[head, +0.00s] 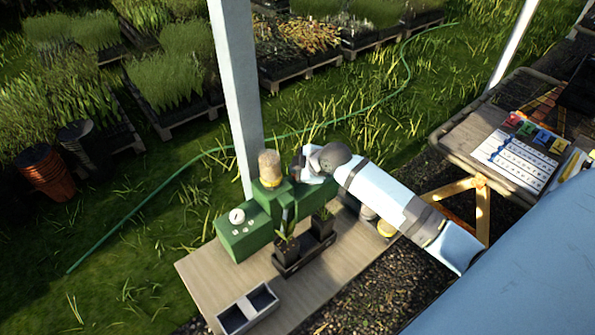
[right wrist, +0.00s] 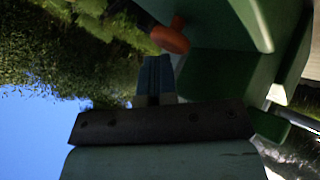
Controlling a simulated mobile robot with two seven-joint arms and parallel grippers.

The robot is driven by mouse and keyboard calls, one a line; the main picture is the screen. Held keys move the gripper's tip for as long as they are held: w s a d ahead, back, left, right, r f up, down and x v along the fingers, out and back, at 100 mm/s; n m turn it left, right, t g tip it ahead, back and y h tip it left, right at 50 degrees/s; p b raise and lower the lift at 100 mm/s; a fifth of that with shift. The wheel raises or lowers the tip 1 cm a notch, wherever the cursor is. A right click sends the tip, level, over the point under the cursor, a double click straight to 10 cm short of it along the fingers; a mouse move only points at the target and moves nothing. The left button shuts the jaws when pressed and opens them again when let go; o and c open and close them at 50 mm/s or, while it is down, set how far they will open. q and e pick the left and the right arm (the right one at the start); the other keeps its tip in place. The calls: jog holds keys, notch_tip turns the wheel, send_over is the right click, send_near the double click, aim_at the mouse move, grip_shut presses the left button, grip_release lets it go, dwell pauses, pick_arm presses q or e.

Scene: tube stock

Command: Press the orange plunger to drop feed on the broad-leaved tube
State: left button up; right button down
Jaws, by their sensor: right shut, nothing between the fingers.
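The green feed dispenser (head: 245,236) stands on a wooden bench, with a tan-filled hopper (head: 269,167) on top. Its orange plunger (right wrist: 170,38) shows in the right wrist view, just beyond and right of my fingertips. A gap seems to separate them. My right gripper (head: 300,169) is beside the hopper in the head view; in the right wrist view its fingers (right wrist: 154,75) are shut and empty. Two dark planted tubes, a front one (head: 287,250) and a rear one (head: 322,226), stand in a black tray below the dispenser. I cannot tell surely which is broad-leaved. The plunger is hidden in the head view.
The wooden bench (head: 200,275) has free room at its left front. A grey two-compartment box (head: 233,318) sits at its front edge. A white round dial (head: 237,216) is on the dispenser. A pale post (head: 238,90) rises behind. A side table (head: 465,140) holds a chart.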

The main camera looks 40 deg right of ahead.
jog(key=shift+r+p, duration=0.8)
jog(key=shift+r, duration=0.2)
notch_tip(320, 180, up, 5)
jog(key=p, duration=0.4)
jog(key=shift+p, duration=0.4)
